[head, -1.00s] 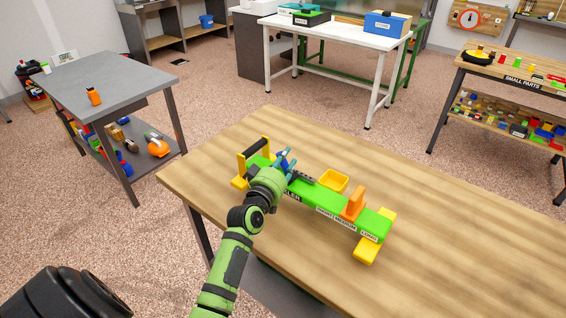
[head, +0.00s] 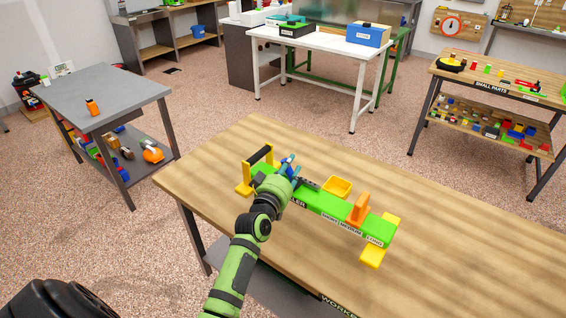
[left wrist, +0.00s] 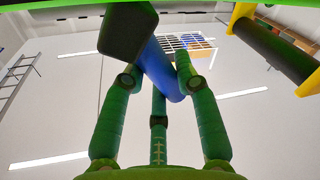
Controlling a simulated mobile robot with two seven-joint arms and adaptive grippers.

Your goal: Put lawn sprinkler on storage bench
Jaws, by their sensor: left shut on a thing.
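The lawn sprinkler (head: 325,203) is a long green bar lettered "LER", with yellow feet, an orange slider and a black bar between yellow posts at its left end. It is at the near wooden workbench top, apparently resting on it. My left gripper (head: 290,166) is at the sprinkler's left half, shut on a blue part of it. In the left wrist view, the green fingers (left wrist: 158,100) close around a blue cylinder (left wrist: 163,72); the black bar (left wrist: 275,50) is at upper right. My right gripper is not in view. I cannot tell which bench is the storage bench.
A grey table (head: 105,95) with an orange item on top and a filled lower shelf stands left. A white table (head: 335,45) with boxes stands behind. A "small parts" bench (head: 500,92) stands right. The wooden workbench (head: 470,240) is clear on the right; floor lies between.

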